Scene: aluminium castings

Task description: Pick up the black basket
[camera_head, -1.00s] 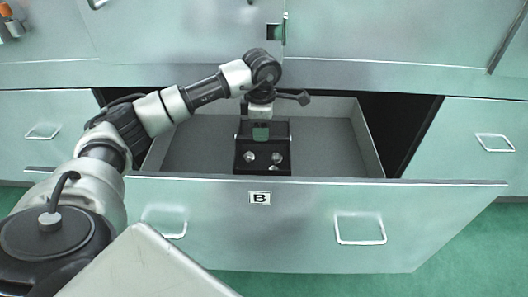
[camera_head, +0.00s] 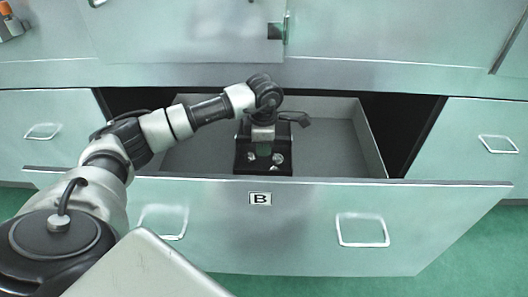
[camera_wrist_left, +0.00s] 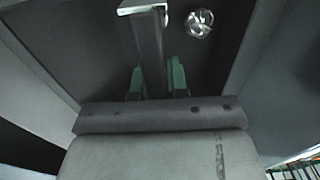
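The black basket (camera_head: 241,160) sits inside the open drawer marked B, near its front wall, with shiny metal castings (camera_head: 278,158) in it. My left gripper (camera_head: 263,149) points down into the basket from above. In the left wrist view its two green fingers (camera_wrist_left: 156,80) stand apart, with a dark bar of the basket (camera_wrist_left: 150,50) running between them. I see no clear sign that they are closed on it. A casting (camera_wrist_left: 200,22) shows at the upper right there. The basket's lower part is hidden by the drawer front. My right gripper is not in view.
The grey drawer (camera_head: 330,150) has free floor to the right and left of the basket. Its green front panel (camera_head: 300,225) has a B label (camera_head: 260,199) and two handles. Green cabinet doors (camera_head: 180,40) stand just behind and above.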

